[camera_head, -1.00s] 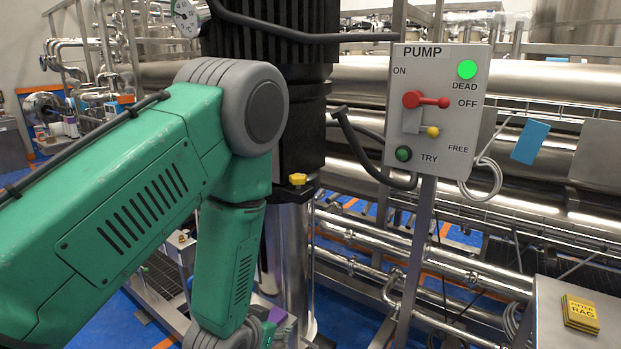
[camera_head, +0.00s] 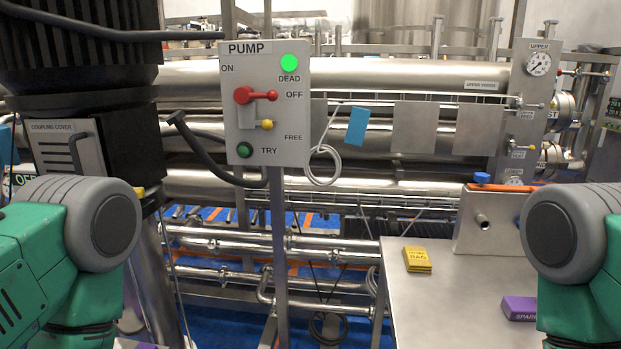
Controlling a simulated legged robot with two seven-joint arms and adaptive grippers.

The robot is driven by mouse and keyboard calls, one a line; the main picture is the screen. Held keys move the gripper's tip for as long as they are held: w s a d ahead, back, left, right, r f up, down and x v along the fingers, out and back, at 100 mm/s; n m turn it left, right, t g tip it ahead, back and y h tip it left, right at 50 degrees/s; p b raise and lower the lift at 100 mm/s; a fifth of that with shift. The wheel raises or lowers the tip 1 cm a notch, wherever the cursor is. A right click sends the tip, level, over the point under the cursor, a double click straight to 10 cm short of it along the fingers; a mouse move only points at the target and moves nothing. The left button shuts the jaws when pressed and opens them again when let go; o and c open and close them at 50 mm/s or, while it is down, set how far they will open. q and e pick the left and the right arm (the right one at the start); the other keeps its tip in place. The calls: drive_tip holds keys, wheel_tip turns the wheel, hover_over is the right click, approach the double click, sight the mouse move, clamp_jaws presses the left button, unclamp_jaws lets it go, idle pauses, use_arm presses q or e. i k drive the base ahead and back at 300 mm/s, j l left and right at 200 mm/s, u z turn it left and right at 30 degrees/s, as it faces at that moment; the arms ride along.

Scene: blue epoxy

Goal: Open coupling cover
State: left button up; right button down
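My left arm comes in at the lower left, below and in front of the cover, and hides part of that area. My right arm stands at the right edge. Neither gripper shows in the view. The pump switch box (camera_head: 267,104) has a red lever pointing right toward OFF, a yellow knob, a green TRY button and a lit green lamp beside DEAD.
A steel table (camera_head: 450,310) at the lower right holds yellow tags (camera_head: 417,259), a purple spare block (camera_head: 519,308) and a metal block with a blue knob (camera_head: 497,213). A post carries the switch box. A blue tag (camera_head: 356,126) and cable hang beside it. Pipes run behind.

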sight(60, 146)
drive_tip(key=u, duration=1.35)
